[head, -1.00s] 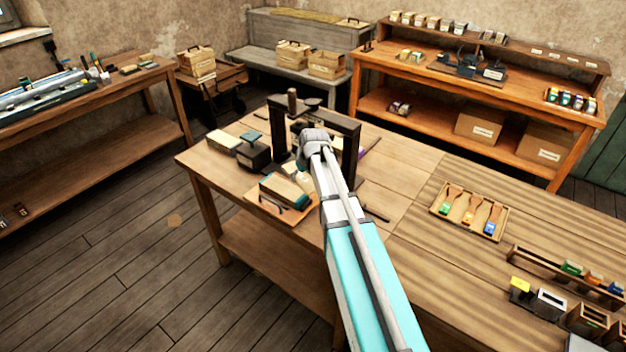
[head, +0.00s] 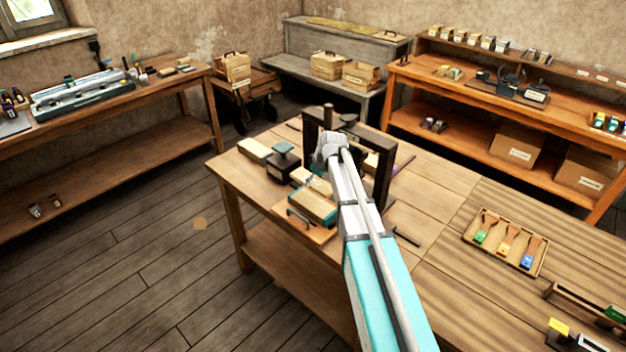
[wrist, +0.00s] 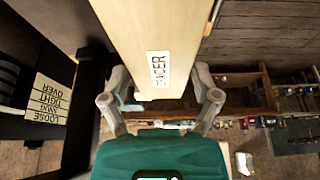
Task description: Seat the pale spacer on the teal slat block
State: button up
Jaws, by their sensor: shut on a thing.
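The pale spacer (wrist: 150,40) is a long pale block with a SPACER label. In the wrist view it lies between the two fingers of my gripper (wrist: 160,100), which is shut on it. In the head view my gripper (head: 328,150) is above the bench at the dark press frame (head: 384,165), and my arm hides much of the frame's opening. A teal-sided block (head: 313,205) with a pale top, which looks like the teal slat block, lies on an orange-brown tray (head: 322,236) in front of the press. Whether the spacer touches anything is hidden.
Left of the press stand a dark block with a teal top (head: 283,155) and a pale block (head: 254,150). In the wrist view a LOOSE/RIGHT/OVER label (wrist: 48,98) is at the left, beside dark uprights.

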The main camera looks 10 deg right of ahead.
aim_at(312, 202)
jog(key=shift+f+b, duration=3.2)
jog(key=shift+f, duration=0.1)
jog(key=shift+f+b, duration=1.1)
jog(key=shift+f, duration=0.05)
jog(key=o, duration=1)
jog(key=shift+r, duration=0.3)
